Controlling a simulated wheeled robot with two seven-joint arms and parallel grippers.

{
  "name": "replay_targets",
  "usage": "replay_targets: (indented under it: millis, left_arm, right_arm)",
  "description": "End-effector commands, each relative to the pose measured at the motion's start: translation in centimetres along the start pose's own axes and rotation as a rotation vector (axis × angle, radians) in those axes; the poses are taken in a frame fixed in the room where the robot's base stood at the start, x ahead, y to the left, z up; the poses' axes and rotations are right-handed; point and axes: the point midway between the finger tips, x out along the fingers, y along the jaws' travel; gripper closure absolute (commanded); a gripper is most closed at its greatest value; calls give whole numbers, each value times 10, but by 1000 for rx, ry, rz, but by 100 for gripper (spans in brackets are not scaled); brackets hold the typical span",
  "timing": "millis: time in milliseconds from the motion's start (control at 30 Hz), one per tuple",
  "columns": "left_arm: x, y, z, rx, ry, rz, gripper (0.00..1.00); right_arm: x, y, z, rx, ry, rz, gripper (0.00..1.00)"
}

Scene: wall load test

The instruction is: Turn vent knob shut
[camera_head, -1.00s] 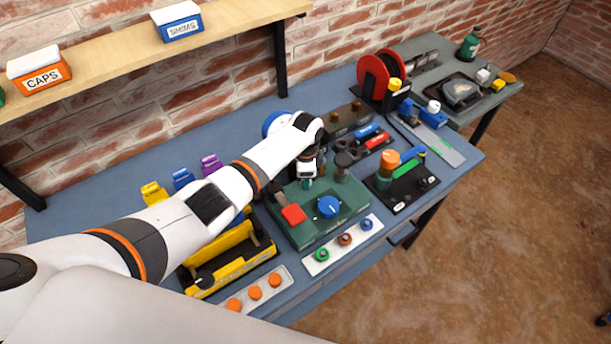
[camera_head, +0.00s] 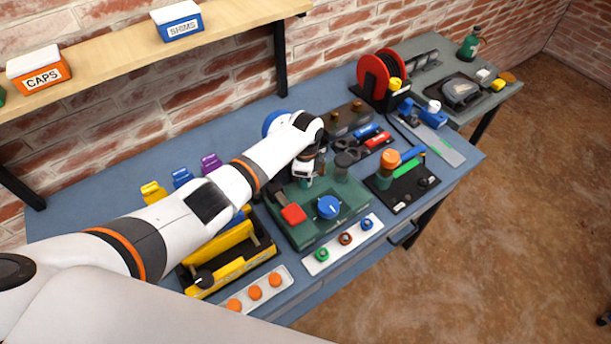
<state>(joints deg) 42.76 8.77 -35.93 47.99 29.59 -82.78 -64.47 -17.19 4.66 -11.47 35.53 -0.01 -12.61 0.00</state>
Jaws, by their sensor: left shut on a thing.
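A dark green unit (camera_head: 318,228) on the blue bench carries a red block (camera_head: 293,214), a blue dial with a white mark (camera_head: 328,207) and a clear cylinder with a dark cap (camera_head: 342,167). My left gripper (camera_head: 305,179) points down at the back of this unit, left of the cylinder. It is shut on a small teal knob (camera_head: 305,184), which looks like the vent knob. The fingers and hand hide most of the knob, so its angle cannot be told. My right gripper is not in view.
A yellow tray (camera_head: 232,264) stands left of the unit. A strip of small coloured knobs (camera_head: 343,244) lies in front. A black board with an orange-capped jar (camera_head: 400,195) is to the right. A red reel (camera_head: 377,75) stands behind.

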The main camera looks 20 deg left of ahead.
Motion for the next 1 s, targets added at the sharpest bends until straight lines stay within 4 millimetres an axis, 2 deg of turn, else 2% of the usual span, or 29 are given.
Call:
replay_targets:
  millis: [33,133,400,533,667,1000]
  left_arm:
    - [-2,2,1,2,-1,5,63]
    - [-2,1,1,2,-1,4,47]
    - [-1,0,0,0,0,2,46]
    - [-8,1,0,0,-1,4,46]
    - [-28,1,0,3,-1,6,46]
    - [-97,2,0,2,0,7,46]
  right_arm:
    - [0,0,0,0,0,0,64]
    - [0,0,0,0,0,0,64]
    - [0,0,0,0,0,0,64]
    - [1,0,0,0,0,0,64]
    - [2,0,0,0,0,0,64]
    - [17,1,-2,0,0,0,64]
